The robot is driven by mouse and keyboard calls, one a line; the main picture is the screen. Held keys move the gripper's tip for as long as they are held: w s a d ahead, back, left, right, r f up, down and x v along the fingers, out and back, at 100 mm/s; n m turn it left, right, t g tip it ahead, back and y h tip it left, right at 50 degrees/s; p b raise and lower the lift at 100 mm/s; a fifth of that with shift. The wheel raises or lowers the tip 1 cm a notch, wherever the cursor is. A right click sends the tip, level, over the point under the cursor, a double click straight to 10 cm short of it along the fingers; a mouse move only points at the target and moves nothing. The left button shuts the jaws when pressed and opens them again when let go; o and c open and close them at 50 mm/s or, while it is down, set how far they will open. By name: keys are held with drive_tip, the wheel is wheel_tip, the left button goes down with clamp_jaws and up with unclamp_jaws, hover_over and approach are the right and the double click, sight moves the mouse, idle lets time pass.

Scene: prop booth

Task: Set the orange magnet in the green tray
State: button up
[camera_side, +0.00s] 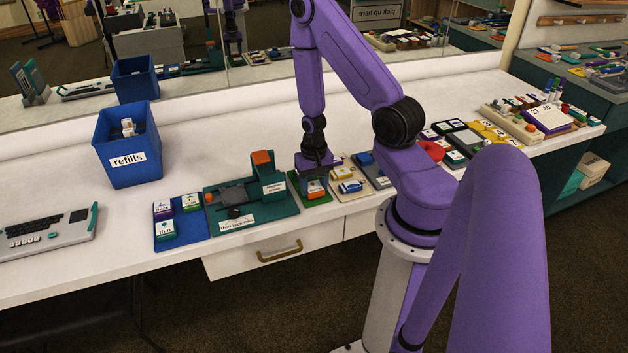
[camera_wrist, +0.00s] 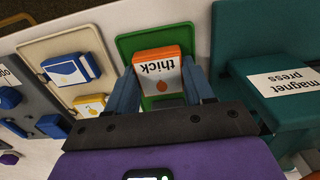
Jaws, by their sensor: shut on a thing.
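The orange magnet (camera_wrist: 158,78), with a white face reading "thick", is between the two fingers of my gripper (camera_wrist: 161,87) in the wrist view. My gripper is shut on it. In the side view the orange magnet (camera_side: 316,188) shows under my gripper (camera_side: 315,180), low over the green tray (camera_side: 324,198). The green tray in the wrist view (camera_wrist: 127,43) is a flat plate with a rim, and the magnet lies within its outline. I cannot tell whether the magnet touches the tray floor.
The teal magnet press (camera_side: 272,180) stands close beside the green tray. A cream tray (camera_side: 349,171) with magnets is on the other side, then a grey one (camera_side: 374,172). A blue tray (camera_side: 181,241) and the blue refills bin (camera_side: 108,165) are farther left.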

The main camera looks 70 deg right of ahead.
drive_tip(key=shift+f, duration=0.1)
idle(0.3)
drive_tip(key=o, duration=1.2)
drive_tip(key=shift+r, duration=8.7)
drive_tip(key=shift+a, duration=0.1)
